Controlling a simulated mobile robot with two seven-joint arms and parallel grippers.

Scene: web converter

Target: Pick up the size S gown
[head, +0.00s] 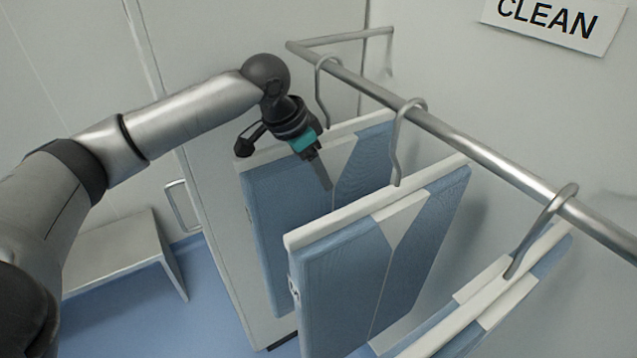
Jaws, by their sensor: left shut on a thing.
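Three blue gowns with white top edges and white front panels hang on metal hooks from a rail: the far gown (282,203), the middle gown (345,276) and the near gown (440,338). No size mark can be read, so I cannot tell which is size S. My left gripper (318,170) reaches down to the top of the far gown, close below its hook (321,92). It is shut on that gown at its upper edge. The far gown still hangs beside the middle one. My right gripper is not in view.
The metal rail (462,142) runs from the back to the lower right, along a wall with a CLEAN sign (553,22). A grey bench (115,250) stands at left on the blue floor. A door handle (181,207) is behind my left arm.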

